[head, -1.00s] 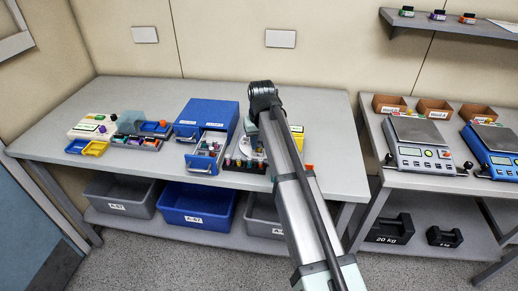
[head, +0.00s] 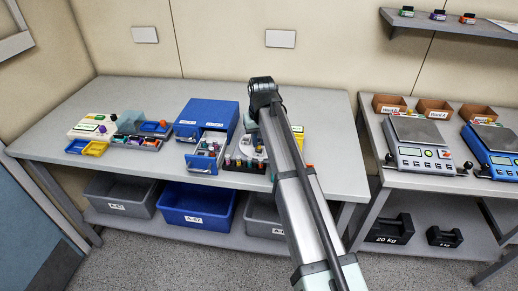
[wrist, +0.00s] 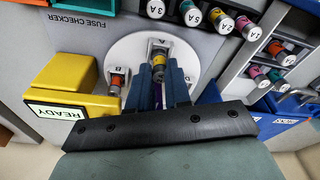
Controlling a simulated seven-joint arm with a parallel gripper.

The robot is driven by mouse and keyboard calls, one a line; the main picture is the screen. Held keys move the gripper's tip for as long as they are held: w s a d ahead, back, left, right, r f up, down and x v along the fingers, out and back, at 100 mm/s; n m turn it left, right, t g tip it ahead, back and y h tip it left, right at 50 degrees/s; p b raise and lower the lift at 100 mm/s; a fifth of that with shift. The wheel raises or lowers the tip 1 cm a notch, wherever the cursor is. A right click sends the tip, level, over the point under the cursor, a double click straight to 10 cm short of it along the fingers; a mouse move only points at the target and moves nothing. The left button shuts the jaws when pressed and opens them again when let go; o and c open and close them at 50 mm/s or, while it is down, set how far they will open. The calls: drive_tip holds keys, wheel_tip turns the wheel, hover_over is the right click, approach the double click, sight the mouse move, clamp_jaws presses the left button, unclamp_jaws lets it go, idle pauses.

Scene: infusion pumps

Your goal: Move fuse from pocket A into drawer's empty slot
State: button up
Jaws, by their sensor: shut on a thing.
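In the wrist view my gripper (wrist: 159,76) is shut on a fuse (wrist: 158,57) with a yellow-orange band and grey ends. The fuse is at pocket A on the white disc (wrist: 122,48) of the fuse checker; I cannot tell whether it is lifted off its seat. A red-banded fuse (wrist: 116,78) sits in pocket B. The open drawer (head: 201,165) of the blue cabinet holds several fuses in the head view. It shows at the right of the wrist view, where I cannot make out its empty slot.
The blue cabinet (head: 208,112) rises close to the checker. Bare table (head: 335,120) lies to the right of my arm.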

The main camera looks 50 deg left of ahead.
sight(259, 142)
drive_tip(key=shift+r, duration=2.95)
drive_tip(key=shift+s, duration=0.15)
drive_tip(key=s+a+n, duration=0.3)
drive_tip(key=s+a, duration=0.2)
drive_tip(key=s, duration=0.3)
drive_tip(key=s+a+n, duration=0.3)
drive_tip(key=s+a, duration=0.2)
drive_tip(key=s, duration=0.3)
drive_tip(key=shift+s+a+g, duration=0.2)
drive_tip(key=shift+a+g, duration=0.1)
drive_tip(key=shift+g, duration=0.1)
drive_tip(key=shift+f, duration=2.5)
drive_tip(key=shift+f, duration=1.1)
drive_tip(key=o, duration=0.5)
drive_tip(key=shift+c, duration=0.2)
